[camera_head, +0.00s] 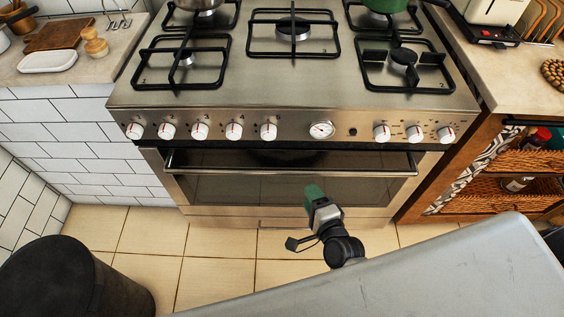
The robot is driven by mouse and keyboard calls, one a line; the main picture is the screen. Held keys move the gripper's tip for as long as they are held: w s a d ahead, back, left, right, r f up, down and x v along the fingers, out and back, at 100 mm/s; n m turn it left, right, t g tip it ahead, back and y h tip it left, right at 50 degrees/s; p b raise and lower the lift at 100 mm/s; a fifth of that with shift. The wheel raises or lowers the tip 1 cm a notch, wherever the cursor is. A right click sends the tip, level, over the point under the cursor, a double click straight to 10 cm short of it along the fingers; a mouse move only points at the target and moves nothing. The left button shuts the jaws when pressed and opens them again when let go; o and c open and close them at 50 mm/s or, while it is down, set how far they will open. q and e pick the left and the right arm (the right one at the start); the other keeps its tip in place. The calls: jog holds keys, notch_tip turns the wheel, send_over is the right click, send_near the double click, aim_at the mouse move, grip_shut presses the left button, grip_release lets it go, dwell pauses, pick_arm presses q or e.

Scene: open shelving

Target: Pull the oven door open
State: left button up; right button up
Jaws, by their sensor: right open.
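The oven (300,120) stands ahead of me, with a steel front and a row of white knobs. Its door (240,190) has a dark glass window and a long horizontal handle bar (225,170) across the top. The door looks shut or nearly so; a dark strip shows above it, and I cannot tell whether there is a gap. My right gripper (304,219) is open and empty, in front of the door's lower right part and below the handle. It looks apart from the handle. My left gripper is not in view.
A black bin (75,280) stands at the lower left. Tiled floor (215,275) lies clear in front of the oven. A wooden shelf unit with baskets (510,195) is on the right. A green pot (385,4) sits on the hob. Counters flank the oven.

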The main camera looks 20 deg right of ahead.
aim_at(299, 175)
jog(key=x, duration=0.3)
jog(key=shift+w+d, duration=0.15)
jog(key=shift+w, duration=0.1)
jog(key=b+x, duration=0.1)
jog(key=x, duration=0.5)
jog(key=shift+w, duration=0.4)
jog(key=shift+c, duration=0.6)
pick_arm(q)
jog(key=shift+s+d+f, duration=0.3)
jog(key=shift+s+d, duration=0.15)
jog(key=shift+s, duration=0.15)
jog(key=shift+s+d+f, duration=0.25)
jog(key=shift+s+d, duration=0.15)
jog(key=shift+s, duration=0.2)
pick_arm(e)
grip_shut()
